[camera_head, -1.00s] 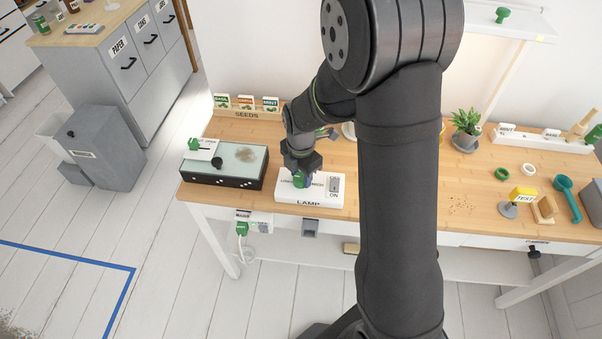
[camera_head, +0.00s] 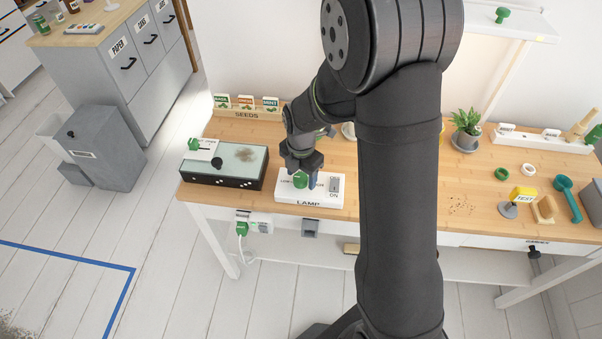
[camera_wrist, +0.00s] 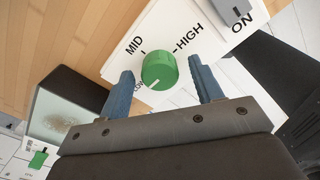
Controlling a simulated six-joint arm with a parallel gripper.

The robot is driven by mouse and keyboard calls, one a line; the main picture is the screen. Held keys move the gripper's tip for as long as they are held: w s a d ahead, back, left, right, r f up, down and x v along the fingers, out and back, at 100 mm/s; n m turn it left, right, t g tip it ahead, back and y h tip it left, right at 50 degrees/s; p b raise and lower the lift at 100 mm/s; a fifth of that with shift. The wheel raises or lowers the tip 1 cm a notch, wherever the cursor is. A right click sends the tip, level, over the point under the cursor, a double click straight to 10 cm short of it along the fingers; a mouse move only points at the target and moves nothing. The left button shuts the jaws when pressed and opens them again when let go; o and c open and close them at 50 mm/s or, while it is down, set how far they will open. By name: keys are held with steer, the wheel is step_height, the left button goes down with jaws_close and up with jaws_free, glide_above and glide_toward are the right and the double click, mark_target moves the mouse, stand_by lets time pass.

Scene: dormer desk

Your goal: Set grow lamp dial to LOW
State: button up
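The white lamp box (camera_head: 285,195) sits at the front of the desk and also shows in the wrist view (camera_wrist: 190,15). Its green dial (camera_wrist: 159,70) has a short white mark pointing down-left, toward the partly hidden LOW label. MID and HIGH show above and right of the dial. The dial also shows in the head view (camera_head: 300,181). My gripper (camera_wrist: 161,68) is open, its blue fingers one on each side of the dial with gaps visible. In the head view my gripper (camera_head: 305,173) is just above the box.
A switch (camera_head: 335,185) marked ON is right of the dial. A black glass-topped box (camera_head: 225,181) stands to the left, and a seed packet rack (camera_head: 246,113) behind. A potted plant (camera_head: 466,124) stands right of my arm.

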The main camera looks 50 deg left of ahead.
mark_target(301, 177)
steer(key=shift+r, duration=0.1)
step_height(301, 177, up, 17)
steer(key=shift+r, duration=0.15)
stand_by(0.4)
stand_by(0.5)
step_height(301, 177, down, 18)
steer(key=shift+r, duration=0.25)
stand_by(0.3)
steer(key=shift+r, duration=0.15)
